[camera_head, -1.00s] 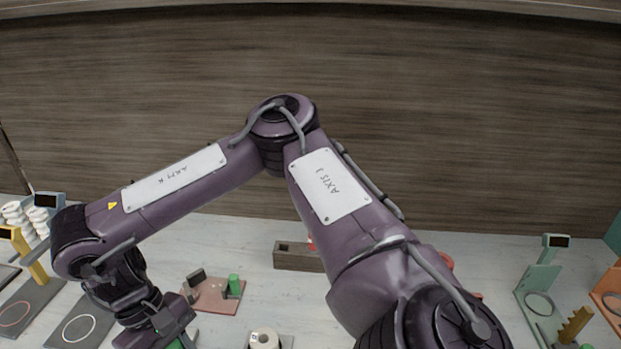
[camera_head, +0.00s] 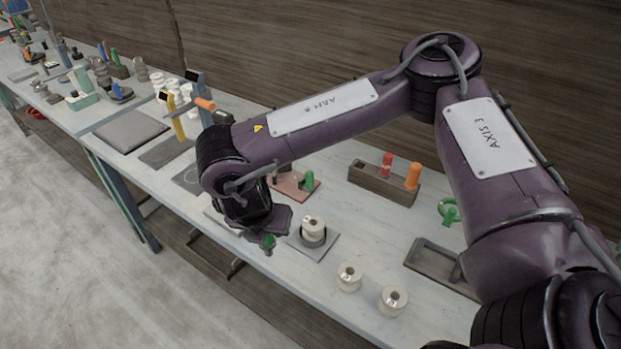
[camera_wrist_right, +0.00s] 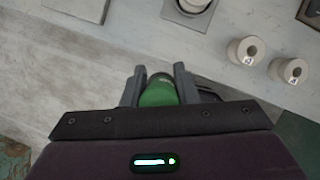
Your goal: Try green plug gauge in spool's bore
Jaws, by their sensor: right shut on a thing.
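My right gripper (camera_head: 266,238) is shut on the green plug gauge (camera_head: 268,244), in front of the table's near edge. In the right wrist view the gauge (camera_wrist_right: 158,91) sits between the two fingers (camera_wrist_right: 159,84). A white spool (camera_head: 313,226) stands upright in a dark round holder on a grey plate (camera_head: 325,250), to the right of the gripper and apart from it. Its bore opens upward. In the right wrist view that spool (camera_wrist_right: 194,4) is cut off at the top edge. My left gripper is not in view.
Two loose white spools (camera_head: 348,276) (camera_head: 393,300) stand near the table's front edge. Behind are a pink board with a green peg (camera_head: 309,181), a wooden block (camera_head: 364,178) with red and orange handles, and a brown tray (camera_head: 423,266). Yellow and blue stands are at left.

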